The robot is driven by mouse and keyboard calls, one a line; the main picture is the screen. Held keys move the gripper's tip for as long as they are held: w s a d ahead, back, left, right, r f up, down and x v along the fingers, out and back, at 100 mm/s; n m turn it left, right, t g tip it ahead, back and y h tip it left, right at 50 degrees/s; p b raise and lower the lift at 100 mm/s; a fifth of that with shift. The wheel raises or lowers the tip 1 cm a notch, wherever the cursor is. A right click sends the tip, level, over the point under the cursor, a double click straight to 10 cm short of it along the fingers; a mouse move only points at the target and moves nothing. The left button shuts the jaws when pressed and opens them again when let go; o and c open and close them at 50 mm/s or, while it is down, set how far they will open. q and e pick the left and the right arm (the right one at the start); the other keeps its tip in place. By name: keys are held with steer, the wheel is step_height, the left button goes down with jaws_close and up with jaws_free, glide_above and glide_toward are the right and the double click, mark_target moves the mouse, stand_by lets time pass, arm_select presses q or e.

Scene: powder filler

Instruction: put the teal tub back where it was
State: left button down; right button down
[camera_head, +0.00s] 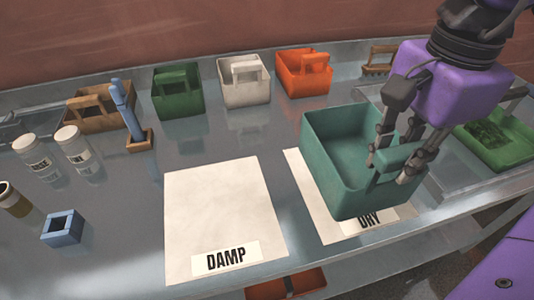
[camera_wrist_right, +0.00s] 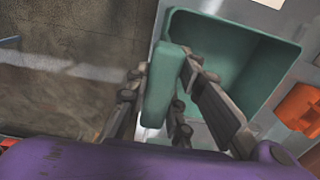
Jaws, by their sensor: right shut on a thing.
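The teal tub (camera_head: 347,178) is an open, empty-looking box with a handle on its near right side. It is over the white mat marked DRY (camera_head: 306,190) in the head view and covers much of it. I cannot tell whether it touches the mat. My right gripper (camera_head: 397,165) is shut on the tub's handle. In the right wrist view the fingers (camera_wrist_right: 165,105) are on either side of the teal handle, and the tub (camera_wrist_right: 245,65) extends to the upper right. My left gripper does not show.
A white mat marked DAMP (camera_head: 226,215) lies bare to the left. Green (camera_head: 178,92), white (camera_head: 244,82) and orange (camera_head: 304,73) tubs line the back. Another green tub (camera_head: 497,143) is at the right.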

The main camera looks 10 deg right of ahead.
steer(key=shift+w+a+f, duration=0.1)
steer(key=shift+a+f, duration=0.05)
steer(key=shift+a, duration=0.3)
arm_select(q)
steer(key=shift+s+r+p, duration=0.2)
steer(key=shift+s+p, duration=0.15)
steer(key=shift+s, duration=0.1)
arm_select(e)
steer(key=w+a+f, duration=0.7)
steer(key=a+f, duration=0.3)
steer(key=f, duration=0.2)
steer(key=shift+w+a+f, duration=0.15)
steer(key=shift+a+f, duration=0.1)
steer(key=shift+f, duration=0.05)
steer(key=shift+f, duration=0.2)
steer(key=c, duration=1.6)
jaws_free()
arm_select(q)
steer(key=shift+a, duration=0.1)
arm_select(e)
steer(key=shift+o, duration=0.2)
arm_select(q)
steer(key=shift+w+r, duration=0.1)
arm_select(e)
steer(key=shift+r, duration=0.15)
